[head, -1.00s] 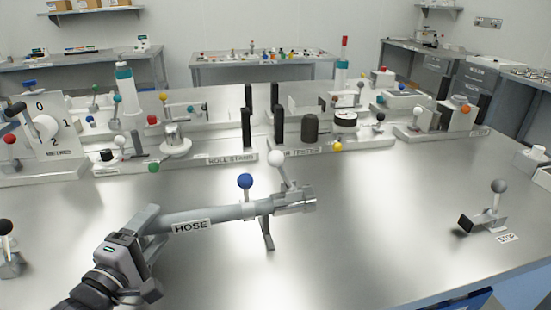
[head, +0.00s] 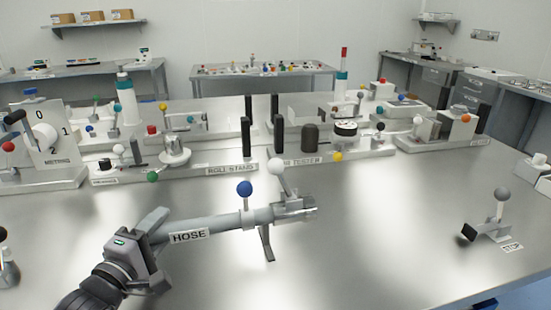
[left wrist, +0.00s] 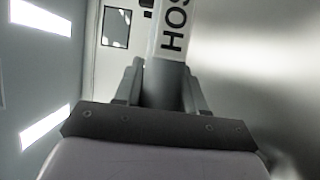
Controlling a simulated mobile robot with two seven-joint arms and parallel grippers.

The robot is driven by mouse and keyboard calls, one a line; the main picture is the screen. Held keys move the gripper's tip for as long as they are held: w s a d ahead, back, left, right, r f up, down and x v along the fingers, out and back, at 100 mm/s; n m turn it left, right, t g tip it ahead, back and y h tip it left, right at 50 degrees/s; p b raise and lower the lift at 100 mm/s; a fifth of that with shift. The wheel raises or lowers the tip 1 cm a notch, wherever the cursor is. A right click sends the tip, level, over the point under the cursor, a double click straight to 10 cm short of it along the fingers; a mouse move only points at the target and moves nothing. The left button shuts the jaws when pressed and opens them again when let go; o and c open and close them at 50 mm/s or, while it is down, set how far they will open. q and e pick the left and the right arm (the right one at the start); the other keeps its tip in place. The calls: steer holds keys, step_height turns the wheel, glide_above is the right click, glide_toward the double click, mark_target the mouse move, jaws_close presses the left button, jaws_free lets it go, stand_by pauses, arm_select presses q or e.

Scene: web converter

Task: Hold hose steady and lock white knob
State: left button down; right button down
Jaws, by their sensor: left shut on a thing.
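A grey hose (head: 215,225) with a HOSE label lies across the front of the steel table in the head view, its metal coupling (head: 295,210) at the right end. A blue knob (head: 244,188) stands on the hose. A white knob (head: 276,167) on a tilted lever sits by the coupling. My left gripper (head: 150,238) is shut on the hose near its left end. The left wrist view shows the fingers (left wrist: 160,85) on both sides of the hose (left wrist: 172,40). My right gripper is in neither view.
A grey-knobbed STOP lever (head: 501,195) stands at the right. Several fixtures, with the ROLL STAND (head: 215,168) and METRING unit (head: 55,150) among them, line the table behind the hose. The tabletop (head: 390,220) right of the coupling is bare.

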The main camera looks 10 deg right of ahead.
arm_select(q)
steer(key=shift+r, duration=0.2)
steer(key=shift+f, duration=0.55)
